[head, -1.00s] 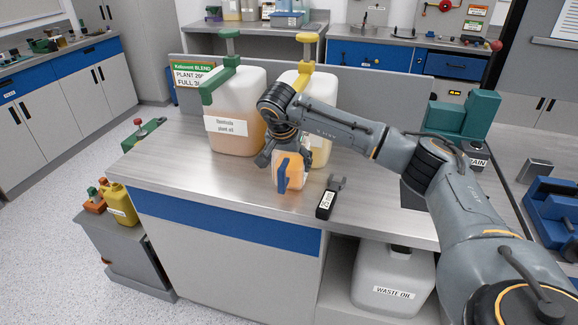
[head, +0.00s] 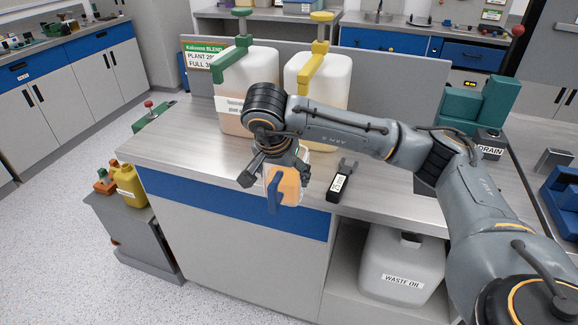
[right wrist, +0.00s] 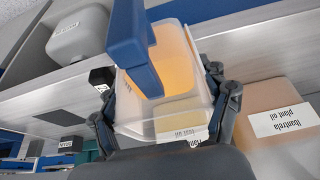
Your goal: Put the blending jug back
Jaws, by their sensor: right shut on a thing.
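The blending jug (head: 287,184) is clear, with orange liquid inside and a blue handle (head: 273,193). It hangs at the bench's front edge in the head view; whether it touches the bench is unclear. My right gripper (head: 270,175) is shut on it, with the fingers partly hiding the jug. In the right wrist view the jug (right wrist: 172,62) sits between the fingers, its blue handle (right wrist: 135,45) toward the top. My left gripper is not in view.
A plant oil canister (head: 255,70) with a green pump and another with a yellow pump (head: 335,85) stand behind my right arm. A black labelled tool (head: 340,185) lies right of the jug. A waste oil can (head: 400,260) sits below.

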